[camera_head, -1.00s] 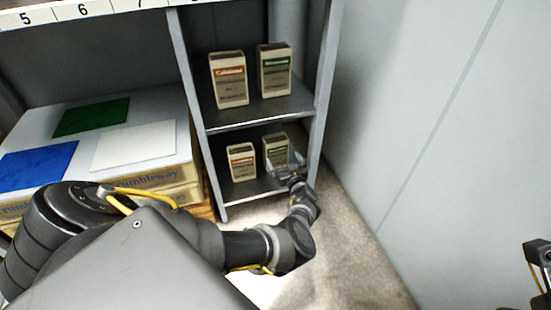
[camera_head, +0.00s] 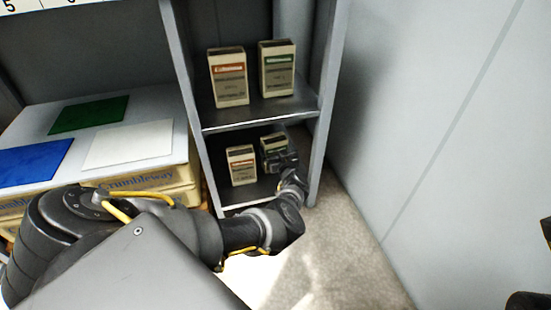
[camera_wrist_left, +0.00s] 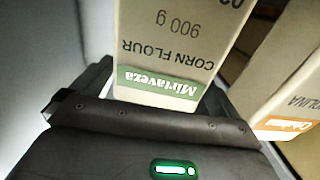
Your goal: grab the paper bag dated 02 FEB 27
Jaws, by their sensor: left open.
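My left gripper (camera_head: 284,160) is open at the green-banded paper bag (camera_head: 272,145) on the right of the lower shelf. In the left wrist view this bag (camera_wrist_left: 178,50) appears upside down, reading Mirtaveza, CORN FLOUR, 900 g. Its green band lies between the dark jaws, one on each side; I cannot tell whether they touch it. Any date is cut off or unreadable. An orange-banded bag (camera_head: 241,165) stands to its left, also at the right of the wrist view (camera_wrist_left: 285,85). Another orange-banded bag (camera_head: 228,77) and green-banded bag (camera_head: 277,68) stand on the upper shelf.
The upper shelf board (camera_head: 255,112) lies above my left gripper. A grey upright (camera_head: 325,130) stands close to its right. A stand with green (camera_head: 88,115), blue (camera_head: 32,165) and white (camera_head: 128,144) panels is at left. Bare floor (camera_head: 345,225) lies at right.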

